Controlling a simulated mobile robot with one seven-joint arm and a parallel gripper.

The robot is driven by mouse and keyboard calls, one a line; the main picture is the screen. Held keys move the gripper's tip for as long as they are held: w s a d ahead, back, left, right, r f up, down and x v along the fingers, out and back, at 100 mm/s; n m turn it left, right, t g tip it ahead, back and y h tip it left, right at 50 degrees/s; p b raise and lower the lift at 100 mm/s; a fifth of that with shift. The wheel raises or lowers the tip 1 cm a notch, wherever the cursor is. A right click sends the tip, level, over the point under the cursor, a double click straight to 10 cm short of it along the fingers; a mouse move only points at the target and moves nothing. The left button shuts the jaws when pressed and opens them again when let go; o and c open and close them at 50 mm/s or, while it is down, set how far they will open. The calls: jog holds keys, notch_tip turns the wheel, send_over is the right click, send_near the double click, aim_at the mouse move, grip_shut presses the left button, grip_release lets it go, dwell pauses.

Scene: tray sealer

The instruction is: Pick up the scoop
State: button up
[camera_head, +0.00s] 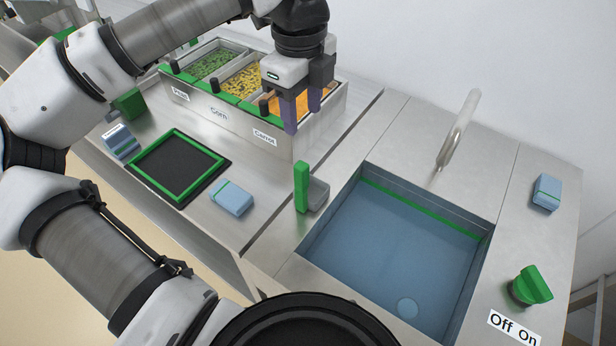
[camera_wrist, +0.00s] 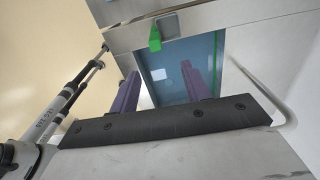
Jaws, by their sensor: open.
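The scoop has an upright green handle (camera_head: 301,187) and a grey metal bowl (camera_head: 318,193). It stands on the steel counter at the left edge of the sink. In the wrist view its green handle (camera_wrist: 154,40) and grey bowl (camera_wrist: 167,24) show beyond the fingers. My gripper (camera_head: 302,116) points down with purple fingers spread and nothing between them. In the head view it appears at the Carrot end of the bins, above and behind the scoop, apart from it. The fingers (camera_wrist: 160,72) also show in the wrist view.
The blue sink basin (camera_head: 395,255) lies right of the scoop, with a faucet (camera_head: 458,130) behind it. The bins (camera_head: 218,113) labelled Peas, Corn and Carrot stand behind. A green-framed black mat (camera_head: 178,165) and a blue block (camera_head: 232,199) lie left. A green knob (camera_head: 531,287) is at right.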

aim_at(302, 165)
jog(key=f, duration=0.4)
jog(key=f+p, duration=0.1)
jog(key=f, duration=0.3)
jog(key=shift+s+a+f, duration=0.1)
jog(key=shift+a+f, duration=0.1)
jog(key=shift+f, duration=0.05)
jog(key=shift+s+f+p, duration=0.15)
jog(key=shift+f+p, duration=0.3)
jog(key=shift+f, duration=0.9)
jog(key=shift+s+f+p, duration=0.1)
jog(key=shift+f+p, duration=0.35)
jog(key=shift+f, duration=0.85)
jog(key=shift+c, duration=0.2)
grip_shut()
